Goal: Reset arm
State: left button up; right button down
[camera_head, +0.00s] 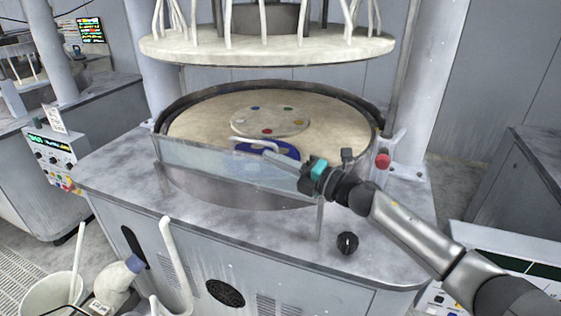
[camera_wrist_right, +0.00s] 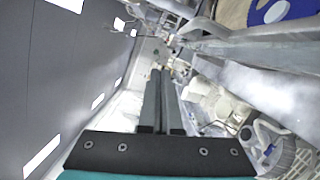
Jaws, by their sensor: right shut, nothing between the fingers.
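My right gripper (camera_head: 270,156) comes in from the right, above the front rim of the round polishing machine. Its two fingers lie together and hold nothing. In the right wrist view, the shut fingers (camera_wrist_right: 161,75) point away from the camera over a blurred, tilted background. My left gripper is not in view.
A clear guard panel (camera_head: 200,160) stands along the platen's front. A disc with coloured spots (camera_head: 270,122) lies on the platen. A large upper plate (camera_head: 270,48) with hoses hangs above. A red button (camera_head: 383,161) and black knob (camera_head: 347,243) are nearby. A white bucket (camera_head: 45,297) stands lower left.

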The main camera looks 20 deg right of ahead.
jog(key=s+d+f+m+g+h, duration=0.25)
jog(key=s+f+m+h, duration=1.2)
jog(key=m, duration=0.75)
jog(key=s+f+m+g+y, duration=0.1)
jog(key=s+f+m+g, duration=0.25)
jog(key=s, duration=0.75)
jog(key=s+f+m+g+y, duration=0.1)
jog(key=s+f+m+g, duration=0.2)
jog(key=s, duration=0.8)
notch_tip(320, 180, down, 30)
jog(key=s+n+g+b, duration=0.1)
jog(key=s+g+b, duration=0.15)
jog(key=b, duration=0.65)
pick_arm(q)
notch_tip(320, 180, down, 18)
jog(key=b, duration=0.9)
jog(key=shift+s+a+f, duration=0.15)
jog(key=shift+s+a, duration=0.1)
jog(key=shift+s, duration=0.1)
pick_arm(e)
jog(key=s+d+f+g, duration=0.1)
jog(key=s+f, duration=0.6)
jog(key=f, duration=0.5)
jog(key=s+d+f, duration=0.1)
jog(key=s+f, duration=0.7)
jog(key=f, duration=0.4)
jog(key=shift+g, duration=0.35)
jog(key=shift+s+n, duration=0.1)
jog(key=shift+n, duration=0.15)
